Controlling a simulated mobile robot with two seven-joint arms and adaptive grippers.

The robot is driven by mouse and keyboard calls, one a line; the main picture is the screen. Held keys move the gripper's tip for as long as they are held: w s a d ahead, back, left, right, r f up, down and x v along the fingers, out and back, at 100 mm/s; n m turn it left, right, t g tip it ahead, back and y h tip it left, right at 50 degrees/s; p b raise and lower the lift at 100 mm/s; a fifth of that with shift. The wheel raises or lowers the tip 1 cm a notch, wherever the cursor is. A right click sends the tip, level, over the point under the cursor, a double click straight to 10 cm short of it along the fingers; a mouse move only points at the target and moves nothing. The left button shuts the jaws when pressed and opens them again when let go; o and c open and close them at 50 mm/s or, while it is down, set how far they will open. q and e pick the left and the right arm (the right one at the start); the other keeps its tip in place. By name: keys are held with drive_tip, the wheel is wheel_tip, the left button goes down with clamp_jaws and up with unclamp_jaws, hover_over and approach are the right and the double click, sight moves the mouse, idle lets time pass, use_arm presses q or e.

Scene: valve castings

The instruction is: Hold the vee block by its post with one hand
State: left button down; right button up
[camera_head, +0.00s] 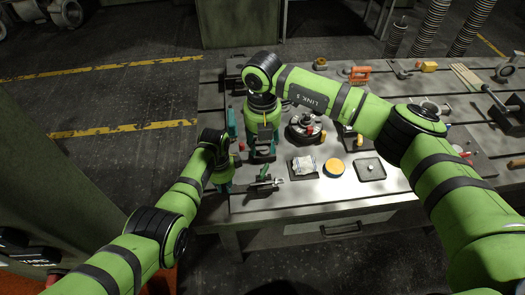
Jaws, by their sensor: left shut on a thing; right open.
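My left gripper (266,183) is low over the front left of the bench, beyond my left wrist, with its jaws pointing right. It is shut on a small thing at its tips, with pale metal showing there. This may be the vee block's post, but the view is too small and dark to tell. I cannot make out the vee block for certain. My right gripper (262,154) points down just behind the left one, open, over the left part of the bench. What lies between its fingers is hidden.
A dark round fixture (304,129) stands right of my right gripper. In front are a tray with a pale packet (303,165), a yellow disc (335,167) and a dark square tray (369,169). An orange tool (359,74) lies farther back. The bench's front strip (330,200) is clear.

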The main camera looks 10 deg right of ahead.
idle(0.4)
use_arm(q)
drive_tip(key=c, duration=1.1)
unclamp_jaws()
drive_tip(key=shift+r, duration=0.1)
